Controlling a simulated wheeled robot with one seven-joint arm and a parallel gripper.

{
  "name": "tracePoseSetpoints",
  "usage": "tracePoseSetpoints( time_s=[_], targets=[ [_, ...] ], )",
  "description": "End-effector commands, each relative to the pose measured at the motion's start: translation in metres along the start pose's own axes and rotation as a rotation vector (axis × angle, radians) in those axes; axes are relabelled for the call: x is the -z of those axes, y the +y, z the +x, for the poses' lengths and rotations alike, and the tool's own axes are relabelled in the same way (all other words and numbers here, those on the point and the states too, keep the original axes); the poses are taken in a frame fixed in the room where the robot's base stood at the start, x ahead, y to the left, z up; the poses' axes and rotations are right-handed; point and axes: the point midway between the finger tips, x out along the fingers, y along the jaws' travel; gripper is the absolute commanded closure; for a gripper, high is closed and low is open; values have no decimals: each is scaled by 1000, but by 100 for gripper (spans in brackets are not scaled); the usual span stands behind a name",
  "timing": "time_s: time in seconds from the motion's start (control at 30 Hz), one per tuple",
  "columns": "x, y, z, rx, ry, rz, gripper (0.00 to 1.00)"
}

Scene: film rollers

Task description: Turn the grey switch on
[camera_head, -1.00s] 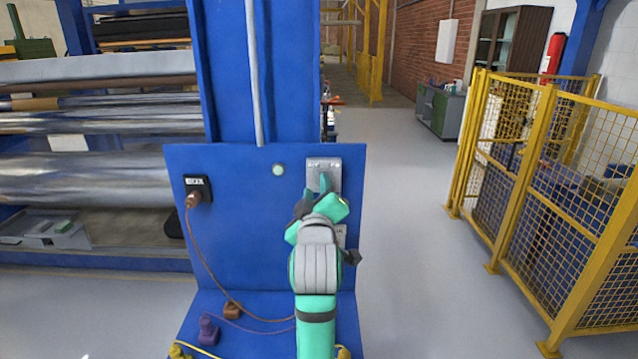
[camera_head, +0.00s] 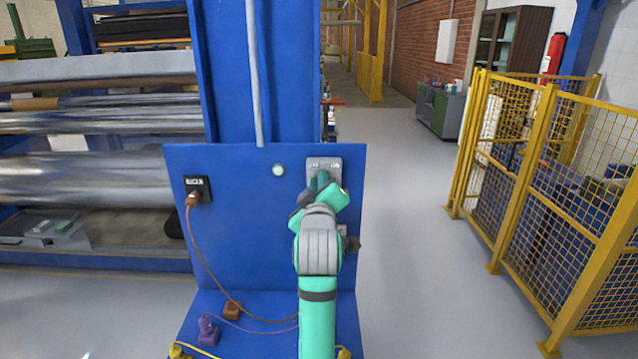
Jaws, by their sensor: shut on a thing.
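The grey switch (camera_head: 325,163) is a grey plate with small lettering along its top, at the upper right of the blue panel (camera_head: 245,225). My gripper (camera_head: 322,182) is at the plate's lower part, and my arm comes up from below. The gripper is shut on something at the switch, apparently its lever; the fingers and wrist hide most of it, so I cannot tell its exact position. A small round pale light (camera_head: 278,170) sits on the panel left of the switch.
A black socket (camera_head: 197,189) with a brown plug and cable is on the panel's left. Orange and purple plugs (camera_head: 208,330) lie on the blue shelf below. A yellow mesh fence (camera_head: 545,190) stands at right, with clear floor before it. Metal rollers are at left.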

Motion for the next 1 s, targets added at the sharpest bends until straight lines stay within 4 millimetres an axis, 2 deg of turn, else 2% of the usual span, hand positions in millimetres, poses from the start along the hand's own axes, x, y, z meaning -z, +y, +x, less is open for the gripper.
tracePoseSetpoints(
  time_s=[0.37,1.0],
  targets=[
    [2,2,0,1,3,130,100],
    [-2,12,0,3,4,716,100]
  ],
)
